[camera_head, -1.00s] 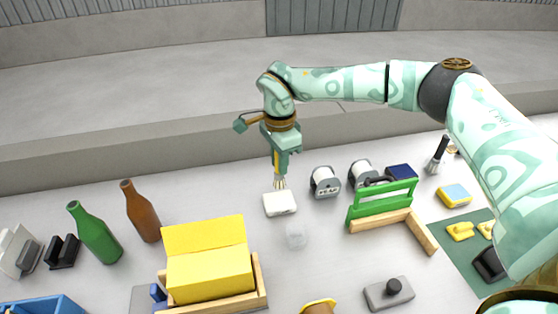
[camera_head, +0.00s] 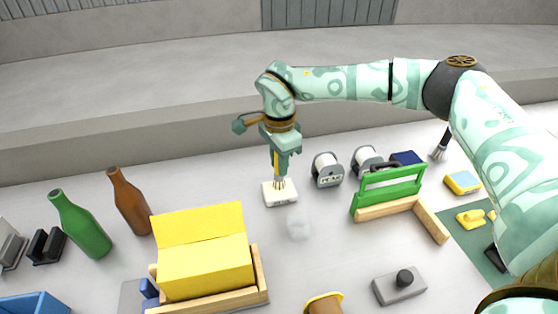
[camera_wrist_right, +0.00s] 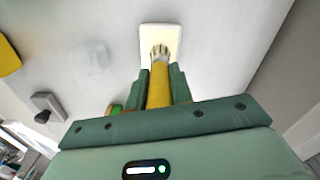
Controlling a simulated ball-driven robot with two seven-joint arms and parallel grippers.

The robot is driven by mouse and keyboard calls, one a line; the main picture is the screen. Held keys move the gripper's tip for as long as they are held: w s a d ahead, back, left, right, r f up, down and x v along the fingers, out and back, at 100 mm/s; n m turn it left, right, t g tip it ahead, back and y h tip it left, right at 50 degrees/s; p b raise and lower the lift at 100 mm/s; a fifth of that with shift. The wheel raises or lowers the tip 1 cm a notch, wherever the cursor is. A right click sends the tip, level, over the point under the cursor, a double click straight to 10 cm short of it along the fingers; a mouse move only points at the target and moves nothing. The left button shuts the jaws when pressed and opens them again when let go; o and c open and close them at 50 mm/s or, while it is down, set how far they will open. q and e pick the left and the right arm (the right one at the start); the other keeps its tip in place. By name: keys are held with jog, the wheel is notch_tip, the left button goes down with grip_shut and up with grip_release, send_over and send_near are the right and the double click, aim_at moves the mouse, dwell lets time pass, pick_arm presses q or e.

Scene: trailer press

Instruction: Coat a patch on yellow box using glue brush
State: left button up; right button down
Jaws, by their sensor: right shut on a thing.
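The yellow box (camera_head: 205,268) sits in a wooden frame (camera_head: 262,277) at the lower left of the head view, its yellow flap (camera_head: 198,224) raised at the back. My right gripper (camera_head: 281,168) is shut on the glue brush, which points down; its yellow handle (camera_wrist_right: 159,86) and pale bristles (camera_wrist_right: 160,51) show in the right wrist view. The bristles are over a small white dish (camera_head: 290,197), which also shows in the wrist view (camera_wrist_right: 172,36). They appear to touch it, but contact is hard to judge. My left gripper is out of view.
A translucent blob (camera_head: 299,226) lies just in front of the dish. Spools (camera_head: 326,170) and a green frame (camera_head: 388,192) stand to the right. A brown bottle (camera_head: 130,203) and a green bottle (camera_head: 80,224) stand left of the box. A grey block with a black knob (camera_head: 399,286) is at front.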

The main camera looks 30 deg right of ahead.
jog(key=shift+f, duration=0.5)
dwell(0.6)
jog(key=shift+s+f, duration=0.1)
jog(key=shift+f, duration=0.05)
dwell(1.6)
jog(key=shift+p, duration=0.3)
notch_tip(320, 180, up, 7)
jog(key=p, duration=0.6)
jog(key=shift+r, duration=0.2)
jog(key=shift+f, duration=0.1)
